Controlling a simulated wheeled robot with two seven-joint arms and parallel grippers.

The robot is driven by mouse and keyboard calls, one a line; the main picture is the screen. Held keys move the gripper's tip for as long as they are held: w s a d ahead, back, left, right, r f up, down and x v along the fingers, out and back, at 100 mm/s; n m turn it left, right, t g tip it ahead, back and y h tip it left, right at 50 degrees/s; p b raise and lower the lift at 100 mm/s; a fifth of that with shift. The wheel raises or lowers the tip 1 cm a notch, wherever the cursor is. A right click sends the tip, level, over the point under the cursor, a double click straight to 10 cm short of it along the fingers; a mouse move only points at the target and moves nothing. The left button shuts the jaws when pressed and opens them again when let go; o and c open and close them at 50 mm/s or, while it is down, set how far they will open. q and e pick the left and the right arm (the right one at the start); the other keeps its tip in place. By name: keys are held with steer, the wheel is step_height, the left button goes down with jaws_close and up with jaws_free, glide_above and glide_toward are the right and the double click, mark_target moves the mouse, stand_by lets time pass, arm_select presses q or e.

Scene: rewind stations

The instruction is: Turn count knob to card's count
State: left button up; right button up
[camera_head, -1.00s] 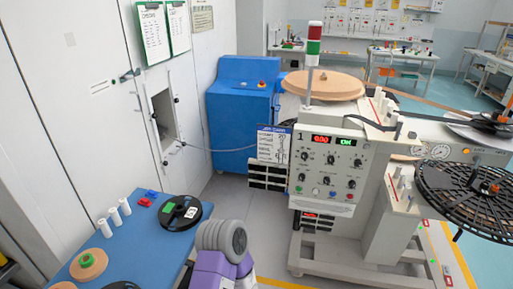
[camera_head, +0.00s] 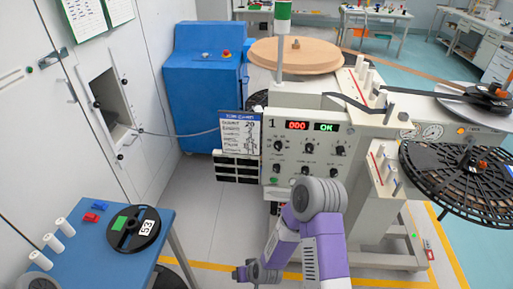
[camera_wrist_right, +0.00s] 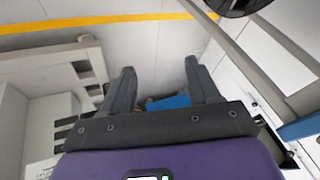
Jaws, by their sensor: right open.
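The control panel (camera_head: 305,150) of station 1 faces me, with a red display (camera_head: 297,126) reading 000 and a green display (camera_head: 327,127) reading OK. Several black knobs sit below the displays, among them an upper middle knob (camera_head: 309,147); their labels are too small to read, so I cannot tell which is the count knob. The job card (camera_head: 240,132) hangs left of the panel; its top line seems to end in 20. My right arm stands before the panel's lower edge. My right gripper (camera_wrist_right: 160,75) is open and empty above the floor. My left gripper is out of view.
A blue table (camera_head: 100,262) with a black reel (camera_head: 133,229) and white cores stands at lower left. A blue cabinet (camera_head: 205,85) stands behind. A large black reel (camera_head: 465,185) juts out at right. Floor between table and station is clear.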

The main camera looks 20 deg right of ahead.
steer(key=w+d+r+t+h, duration=0.2)
steer(key=w+d+r+t, duration=0.25)
steer(key=w, duration=0.45)
steer(key=m+t+h+b, duration=0.3)
steer(key=t+h, duration=0.3)
steer(key=h, duration=0.4)
glide_toward(278, 148)
steer(key=x, duration=0.2)
steer(key=shift+g, duration=0.25)
steer(key=x, duration=0.5)
steer(key=shift+w+d+b, duration=0.1)
steer(key=shift+w+b, duration=0.1)
steer(key=shift+b, duration=0.2)
steer(key=shift+x, duration=0.8)
steer(key=shift+r, duration=0.1)
steer(key=c, duration=1)
steer(key=shift+c, duration=0.2)
